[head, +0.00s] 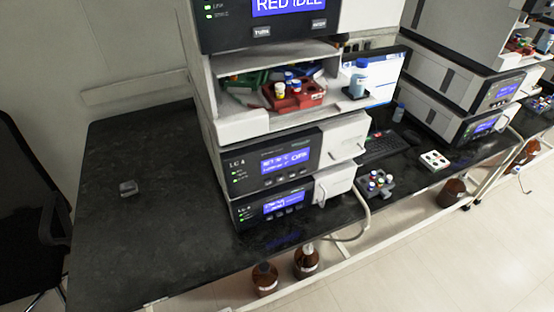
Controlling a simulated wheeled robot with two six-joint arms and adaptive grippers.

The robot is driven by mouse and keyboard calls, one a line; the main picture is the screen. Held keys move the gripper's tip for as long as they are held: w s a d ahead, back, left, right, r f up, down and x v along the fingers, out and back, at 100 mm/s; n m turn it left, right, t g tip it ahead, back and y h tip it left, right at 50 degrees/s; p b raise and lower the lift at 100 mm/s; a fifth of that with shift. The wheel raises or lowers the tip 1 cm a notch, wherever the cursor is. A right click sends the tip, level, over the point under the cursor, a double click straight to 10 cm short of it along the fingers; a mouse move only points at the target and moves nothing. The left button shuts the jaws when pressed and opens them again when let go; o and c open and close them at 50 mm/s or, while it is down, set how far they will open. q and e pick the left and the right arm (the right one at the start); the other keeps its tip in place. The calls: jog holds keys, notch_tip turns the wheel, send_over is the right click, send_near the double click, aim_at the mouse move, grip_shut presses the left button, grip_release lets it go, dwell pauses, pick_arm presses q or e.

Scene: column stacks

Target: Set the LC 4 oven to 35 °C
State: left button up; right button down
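The LC 4 stack stands on the dark bench. Its module labelled LC 4, which looks like the oven (238,170), has a black front panel and a lit blue display (285,160). The display text is small; it seems to read a °C value and "OFF". A row of small buttons (284,180) sits below the display, and green lights glow at the left of the panel. Another LC 4 module (250,212) with its own blue display sits beneath it. Neither of my grippers is in view.
An upper module (262,32) shows "RED IDLE". An open shelf holds a red vial rack (297,100) and a bottle. A vial rack (376,184) stands right of the stack. Brown bottles (265,279) stand below the bench. The bench left of the stack is mostly clear.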

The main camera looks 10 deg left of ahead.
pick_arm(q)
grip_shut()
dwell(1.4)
